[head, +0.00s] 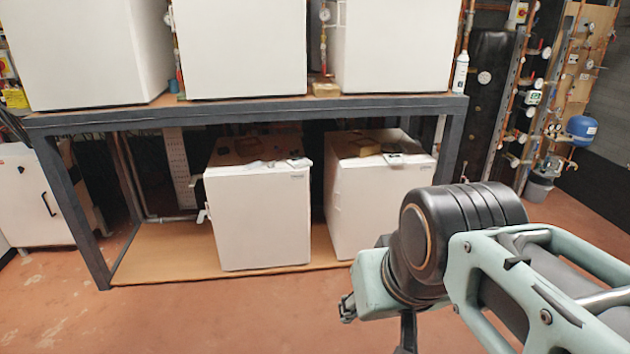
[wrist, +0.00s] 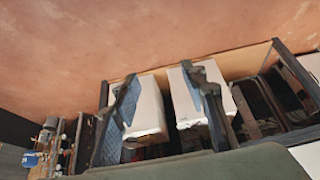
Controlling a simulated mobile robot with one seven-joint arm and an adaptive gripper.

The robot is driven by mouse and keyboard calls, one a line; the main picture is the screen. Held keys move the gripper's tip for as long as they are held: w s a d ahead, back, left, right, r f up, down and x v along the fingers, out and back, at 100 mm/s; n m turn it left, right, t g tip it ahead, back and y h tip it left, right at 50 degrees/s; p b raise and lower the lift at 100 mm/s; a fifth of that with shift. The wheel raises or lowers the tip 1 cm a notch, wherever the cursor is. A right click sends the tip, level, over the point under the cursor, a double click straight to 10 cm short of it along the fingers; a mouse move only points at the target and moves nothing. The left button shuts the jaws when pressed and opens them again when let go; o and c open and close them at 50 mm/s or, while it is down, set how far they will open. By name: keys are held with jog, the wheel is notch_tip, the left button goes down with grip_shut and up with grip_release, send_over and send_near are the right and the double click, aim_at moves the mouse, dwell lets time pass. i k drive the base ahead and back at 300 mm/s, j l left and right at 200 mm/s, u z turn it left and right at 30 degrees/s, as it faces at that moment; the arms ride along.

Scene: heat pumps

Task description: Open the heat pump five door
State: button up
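White box-shaped heat pumps stand on a dark metal rack. Three are on the upper shelf: left (head: 82,50), middle (head: 240,45) and right (head: 398,45). Two are on the lower level: left (head: 258,218) and right (head: 375,205). I see no readable number showing which is five. Their visible fronts look shut. In the wrist view, which looks upside down, the lower two (wrist: 150,108) (wrist: 188,97) appear behind my gripper (wrist: 158,74). Its two fingers are apart with nothing between them. In the head view my wrist hides most of the gripper, in front of the rack.
The rack's dark upper beam (head: 240,112) and left leg (head: 72,215) frame the lower units. A white cabinet (head: 35,200) stands at left. Pipework, a blue tank (head: 581,128) and a bucket (head: 539,187) are at right. The reddish floor (head: 200,310) before the rack is clear.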

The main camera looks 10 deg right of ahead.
aim_at(371, 198)
jog(key=i+j+z, duration=0.1)
jog(key=i, duration=0.4)
jog(key=i+j+z, duration=0.1)
jog(key=i, duration=0.45)
jog(key=i+j+z, duration=0.1)
jog(key=i+j, duration=0.2)
jog(key=i, duration=0.2)
jog(key=i+j, duration=0.25)
jog(key=i, duration=0.25)
jog(key=i+j+z, duration=0.15)
jog(key=i, duration=0.35)
jog(key=j, duration=0.1)
